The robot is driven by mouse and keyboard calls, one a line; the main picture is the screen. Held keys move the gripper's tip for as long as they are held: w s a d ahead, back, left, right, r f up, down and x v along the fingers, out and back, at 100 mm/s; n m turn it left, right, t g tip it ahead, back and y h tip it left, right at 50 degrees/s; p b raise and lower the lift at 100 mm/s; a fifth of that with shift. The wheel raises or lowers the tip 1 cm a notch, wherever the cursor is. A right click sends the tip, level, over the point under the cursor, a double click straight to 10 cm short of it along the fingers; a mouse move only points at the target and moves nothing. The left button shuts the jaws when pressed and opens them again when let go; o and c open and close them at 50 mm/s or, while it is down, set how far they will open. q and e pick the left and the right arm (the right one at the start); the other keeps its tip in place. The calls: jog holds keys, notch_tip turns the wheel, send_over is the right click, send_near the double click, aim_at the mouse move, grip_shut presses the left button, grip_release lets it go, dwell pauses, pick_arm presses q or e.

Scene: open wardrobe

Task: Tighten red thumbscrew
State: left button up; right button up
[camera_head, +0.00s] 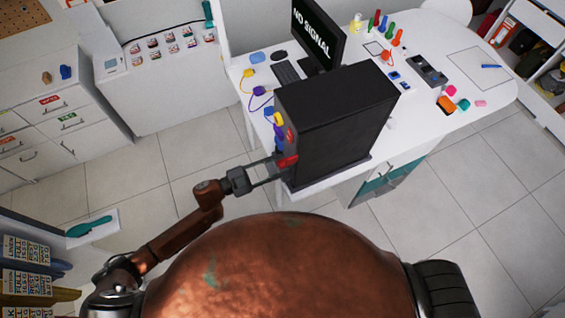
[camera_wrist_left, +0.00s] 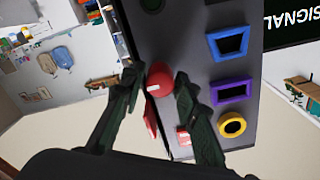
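The red thumbscrew (camera_wrist_left: 160,78) is a round red knob on the dark panel (camera_wrist_left: 200,75) of the black case (camera_head: 335,125). In the left wrist view it sits between the two fingertips of my left gripper (camera_wrist_left: 159,84), one close on each side. Whether the fingers press on it cannot be told. A flat red piece (camera_wrist_left: 150,118) shows just below the knob. In the head view my left gripper (camera_head: 278,167) reaches the case's left face, with red (camera_head: 288,160) at its tips. My right gripper is not in view.
Blue (camera_wrist_left: 229,43), purple (camera_wrist_left: 231,91) and yellow (camera_wrist_left: 232,125) framed openings lie on the panel beside the fingers. The case stands on a white desk (camera_head: 440,110) with a monitor (camera_head: 318,33) behind it. Tiled floor (camera_head: 150,165) is clear to the left.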

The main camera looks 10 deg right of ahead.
pick_arm(q)
grip_shut()
jog(key=shift+f+m+b, duration=0.15)
jog(key=shift+m+b, duration=0.35)
jog(key=shift+m, duration=0.1)
jog(key=m+b, duration=0.2)
jog(key=m, duration=0.2)
jog(key=shift+m+b, duration=0.3)
jog(key=shift+b, duration=0.1)
jog(key=shift+m+b, duration=1)
jog(key=shift+m, duration=0.4)
jog(key=shift+m+b, duration=0.8)
jog(key=shift+m, duration=0.3)
jog(key=shift+m+b, duration=1.55)
jog(key=shift+m, duration=0.35)
jog(key=shift+m+b, duration=0.95)
jog(key=shift+m, duration=0.35)
